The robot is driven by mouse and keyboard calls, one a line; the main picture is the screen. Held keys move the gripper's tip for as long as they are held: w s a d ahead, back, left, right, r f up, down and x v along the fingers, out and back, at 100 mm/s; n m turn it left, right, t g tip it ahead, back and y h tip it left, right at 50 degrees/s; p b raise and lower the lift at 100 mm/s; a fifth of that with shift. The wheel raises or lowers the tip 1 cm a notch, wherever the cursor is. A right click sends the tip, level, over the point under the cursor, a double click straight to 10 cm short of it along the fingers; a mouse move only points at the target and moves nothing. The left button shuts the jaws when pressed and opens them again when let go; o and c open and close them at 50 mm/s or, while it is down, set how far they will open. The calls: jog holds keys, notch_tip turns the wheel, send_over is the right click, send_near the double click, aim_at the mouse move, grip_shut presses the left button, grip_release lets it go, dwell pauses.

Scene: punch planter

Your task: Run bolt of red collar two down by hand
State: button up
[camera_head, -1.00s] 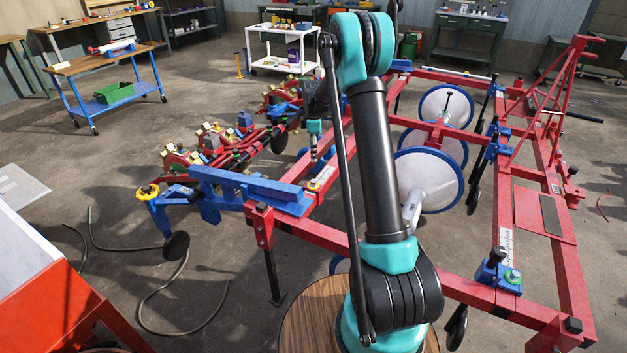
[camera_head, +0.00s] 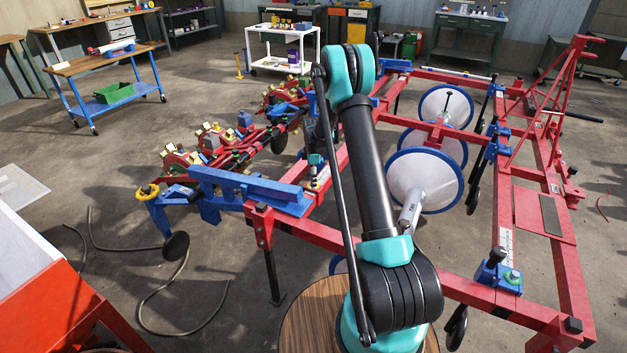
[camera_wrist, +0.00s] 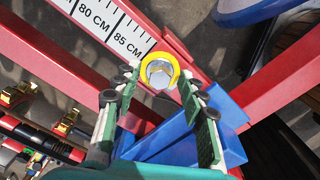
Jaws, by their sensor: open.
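In the wrist view a silver bolt head (camera_wrist: 160,74) sits inside a yellow ring (camera_wrist: 149,57) against a red part (camera_wrist: 187,52) of the machine. I cannot tell from the view which collar this is. My gripper (camera_wrist: 156,86) is open, with its green-padded fingers on either side of and a little below the bolt in the picture. The fingers hold nothing, and whether they touch the bolt is unclear.
A white scale marked 80 and 85 cm (camera_wrist: 105,28) runs beside the bolt. A blue bracket (camera_wrist: 178,140) lies behind the fingers. Red frame beams (camera_head: 310,240) surround the spot. White discs with blue rims (camera_head: 425,180) stand to the right.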

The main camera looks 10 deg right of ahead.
jog(key=shift+c, duration=0.3)
grip_shut()
jog(key=shift+m, duration=0.4)
